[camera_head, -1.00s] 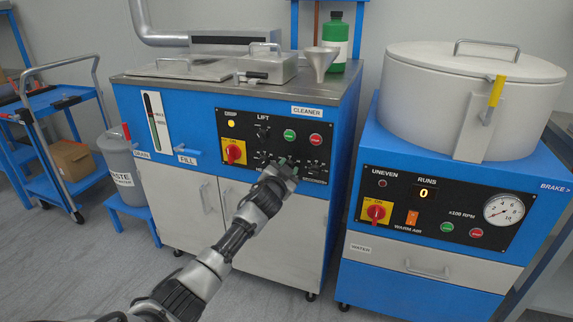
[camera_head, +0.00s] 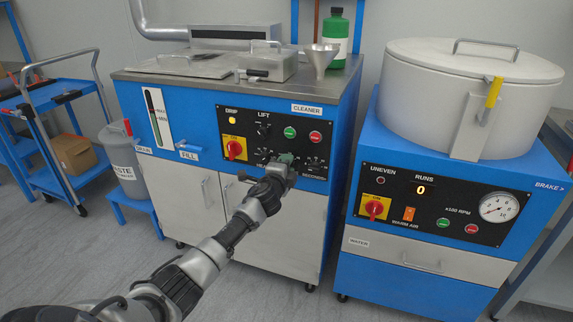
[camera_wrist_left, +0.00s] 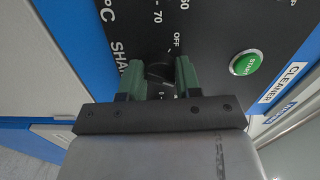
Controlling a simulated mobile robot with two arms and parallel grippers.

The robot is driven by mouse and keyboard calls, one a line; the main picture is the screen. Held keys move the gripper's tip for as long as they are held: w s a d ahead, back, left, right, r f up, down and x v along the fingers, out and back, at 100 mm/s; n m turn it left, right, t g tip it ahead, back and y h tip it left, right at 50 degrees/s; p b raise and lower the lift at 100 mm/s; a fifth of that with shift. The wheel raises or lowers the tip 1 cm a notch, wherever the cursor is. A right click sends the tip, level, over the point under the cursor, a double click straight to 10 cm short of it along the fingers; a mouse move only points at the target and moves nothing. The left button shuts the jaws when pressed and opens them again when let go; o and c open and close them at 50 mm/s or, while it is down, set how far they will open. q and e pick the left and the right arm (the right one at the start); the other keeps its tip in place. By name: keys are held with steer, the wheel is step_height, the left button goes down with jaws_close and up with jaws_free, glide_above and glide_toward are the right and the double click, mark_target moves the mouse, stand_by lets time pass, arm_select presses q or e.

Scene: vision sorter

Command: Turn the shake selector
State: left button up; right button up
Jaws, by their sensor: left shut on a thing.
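The shake selector (camera_wrist_left: 160,71) is a small black knob on the cleaner's black panel, with "OFF" and part of "SHA" printed by it. It sits between the green fingers of my left gripper (camera_wrist_left: 159,78) in the left wrist view. The fingers are shut on its two sides. In the head view my left gripper (camera_head: 286,161) is at the lower middle of the panel (camera_head: 270,120) and hides the knob. The knob's pointer cannot be made out. My right gripper is not in view.
Near the gripper are the lift knob (camera_head: 262,129), a red switch on yellow (camera_head: 235,149), and green (camera_head: 290,133) and red (camera_head: 315,137) buttons. The green start button (camera_wrist_left: 246,62) is close in the left wrist view. A drum machine (camera_head: 430,190) stands to the right.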

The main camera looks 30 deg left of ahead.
arm_select(q)
steer(key=m+p, duration=0.1)
steer(key=m, duration=0.5)
steer(key=shift+m, duration=0.3)
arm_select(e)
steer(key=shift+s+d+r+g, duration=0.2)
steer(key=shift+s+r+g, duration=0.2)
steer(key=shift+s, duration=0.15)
arm_select(q)
steer(key=o, duration=0.9)
